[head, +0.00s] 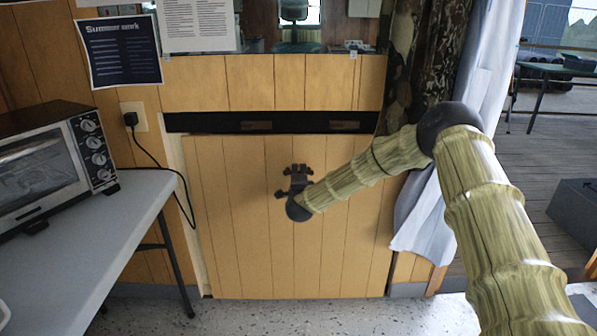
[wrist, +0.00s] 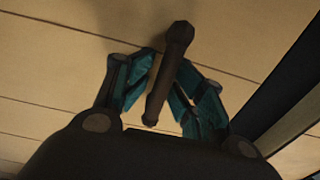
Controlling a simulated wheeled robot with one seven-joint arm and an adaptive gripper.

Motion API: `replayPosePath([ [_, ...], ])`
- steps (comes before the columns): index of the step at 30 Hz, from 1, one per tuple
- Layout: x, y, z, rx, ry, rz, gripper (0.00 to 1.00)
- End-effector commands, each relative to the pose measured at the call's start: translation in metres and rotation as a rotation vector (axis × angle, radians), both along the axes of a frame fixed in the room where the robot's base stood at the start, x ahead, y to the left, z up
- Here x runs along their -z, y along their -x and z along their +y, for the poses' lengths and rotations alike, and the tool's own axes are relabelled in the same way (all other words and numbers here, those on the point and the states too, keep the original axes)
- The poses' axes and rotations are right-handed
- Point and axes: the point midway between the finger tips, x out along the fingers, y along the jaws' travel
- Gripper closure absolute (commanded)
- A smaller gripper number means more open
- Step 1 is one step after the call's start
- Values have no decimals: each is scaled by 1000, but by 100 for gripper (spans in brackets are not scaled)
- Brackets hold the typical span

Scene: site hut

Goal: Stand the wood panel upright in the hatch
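The wood panel (head: 245,225) is a tan board with vertical plank lines. It stands about upright in the hatch below the black ledge (head: 200,122), its lower edge near the floor. My gripper (head: 297,178) is in front of the panel, a little above its middle. In the wrist view, the teal fingers of my gripper (wrist: 170,75) are drawn in on both sides of a dark bar handle (wrist: 165,80) on the panel (wrist: 60,70) and look shut on it. My gripper hides most of the handle in the head view.
A grey table (head: 95,225) with a toaster oven (head: 60,165) stands at the left, its leg close to the panel. A cable hangs from a wall socket (head: 133,116). A pale curtain (head: 435,210) hangs at the right. The speckled floor (head: 250,318) before the panel is clear.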

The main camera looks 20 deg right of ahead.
Motion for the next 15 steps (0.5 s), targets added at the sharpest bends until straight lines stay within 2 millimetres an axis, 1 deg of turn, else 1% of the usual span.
replayPosePath([
  [5,-3,23,8,-4,0,-2,67],
  [15,-7,81,26,-4,0,-7,67],
])
